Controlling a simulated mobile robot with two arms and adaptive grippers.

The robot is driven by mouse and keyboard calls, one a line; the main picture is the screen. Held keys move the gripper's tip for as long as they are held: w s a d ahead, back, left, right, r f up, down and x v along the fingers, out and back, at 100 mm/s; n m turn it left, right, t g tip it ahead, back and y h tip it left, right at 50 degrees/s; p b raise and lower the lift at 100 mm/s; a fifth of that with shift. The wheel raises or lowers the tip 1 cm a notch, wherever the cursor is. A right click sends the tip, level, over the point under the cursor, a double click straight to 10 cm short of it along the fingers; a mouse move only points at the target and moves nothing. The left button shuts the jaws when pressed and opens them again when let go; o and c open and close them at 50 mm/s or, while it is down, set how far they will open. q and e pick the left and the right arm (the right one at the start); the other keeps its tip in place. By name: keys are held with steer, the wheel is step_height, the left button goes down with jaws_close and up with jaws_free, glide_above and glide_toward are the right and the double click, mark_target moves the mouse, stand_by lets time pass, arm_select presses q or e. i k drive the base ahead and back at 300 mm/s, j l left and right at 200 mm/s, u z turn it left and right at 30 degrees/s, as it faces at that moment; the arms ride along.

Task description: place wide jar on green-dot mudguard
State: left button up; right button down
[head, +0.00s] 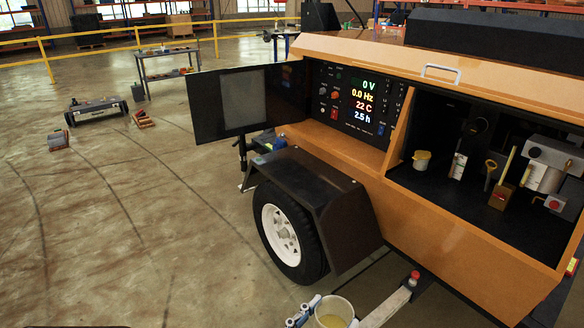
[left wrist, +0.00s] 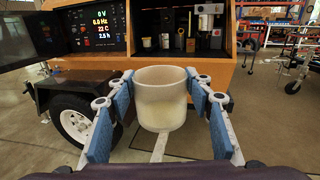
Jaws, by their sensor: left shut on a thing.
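The wide jar (head: 335,314) is pale and open-topped, with something yellowish inside, at the bottom edge of the head view. My left gripper (head: 318,312) is shut on it, partly cut off by that edge. In the left wrist view the jar (left wrist: 160,97) stands upright between the blue-padded fingers (left wrist: 160,110). The black mudguard (head: 308,182) covers the trailer's white-rimmed wheel, up and left of the jar in the head view. It also shows at the left of the wrist view (left wrist: 75,82). I cannot make out a green dot on it. My right gripper is not in view.
The orange light-tower trailer (head: 440,225) has an open door (head: 235,102) beside a lit panel (head: 352,104). Its open bay (head: 475,190) holds several small items. A grey bar with a red cap (head: 413,277) sticks out near the jar.

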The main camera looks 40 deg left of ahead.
mark_target(307, 174)
steer(key=k+j+z, duration=0.1)
steer(key=j+z, duration=0.15)
steer(key=j, duration=1.7)
steer(key=i+j, duration=0.15)
steer(key=j, duration=0.2)
steer(key=i+j, duration=0.2)
steer(key=j, duration=0.15)
steer(key=i+j+z, duration=0.1)
steer(key=j, duration=0.2)
steer(key=i+j, duration=0.2)
steer(key=j, duration=0.15)
steer(key=i+j, duration=0.2)
steer(key=j, duration=0.15)
